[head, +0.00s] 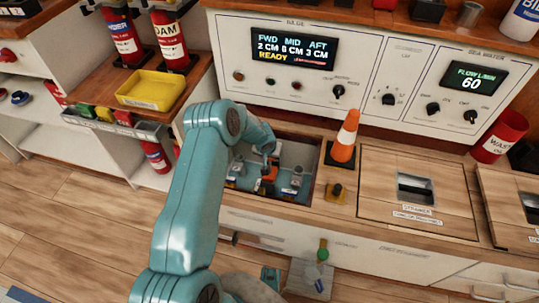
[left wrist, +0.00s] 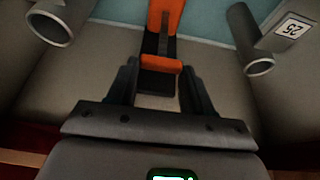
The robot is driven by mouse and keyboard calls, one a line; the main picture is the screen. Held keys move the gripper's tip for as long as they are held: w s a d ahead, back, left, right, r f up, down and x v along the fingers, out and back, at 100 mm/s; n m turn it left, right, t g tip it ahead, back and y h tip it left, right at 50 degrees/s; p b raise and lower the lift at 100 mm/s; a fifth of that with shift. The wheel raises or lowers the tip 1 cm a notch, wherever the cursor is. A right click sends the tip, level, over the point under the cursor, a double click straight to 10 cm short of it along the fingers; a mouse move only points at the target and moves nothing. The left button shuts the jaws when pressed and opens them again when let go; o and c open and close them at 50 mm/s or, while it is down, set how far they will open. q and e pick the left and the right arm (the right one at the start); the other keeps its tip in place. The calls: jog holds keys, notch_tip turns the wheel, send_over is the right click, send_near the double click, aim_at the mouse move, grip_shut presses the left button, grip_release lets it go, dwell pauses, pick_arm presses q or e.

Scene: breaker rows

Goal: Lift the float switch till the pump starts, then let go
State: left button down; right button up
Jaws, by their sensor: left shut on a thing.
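The orange float switch (head: 267,184) sits in the open bilge well (head: 312,160) in the counter, partly covered by my arm. In the left wrist view its orange and black body (left wrist: 163,20) runs down between my fingers. My left gripper (left wrist: 160,72) is shut on the float switch; in the head view it reaches down into the well (head: 270,163). The bilge display (head: 294,48) reads FWD 2 CM, MID 6 CM, AFT 3 CM and READY. My right gripper is not clearly seen in either view.
An orange cone (head: 345,137) stands by the well's right edge. Hatch covers (head: 405,190) lie further right. A yellow tray (head: 153,89) is on the left shelf. Two grey pipes (left wrist: 50,24) (left wrist: 246,40) flank the float switch in the left wrist view.

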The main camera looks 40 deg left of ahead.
pick_arm(q)
notch_tip(320, 180, up, 4)
jog(key=shift+f+p, duration=0.1)
jog(key=shift+p, duration=0.35)
jog(key=shift+c, duration=2.2)
grip_release()
jog(key=p+v, duration=0.2)
jog(key=v, duration=1.4)
jog(key=shift+p, duration=0.3)
jog(key=shift+s, duration=0.15)
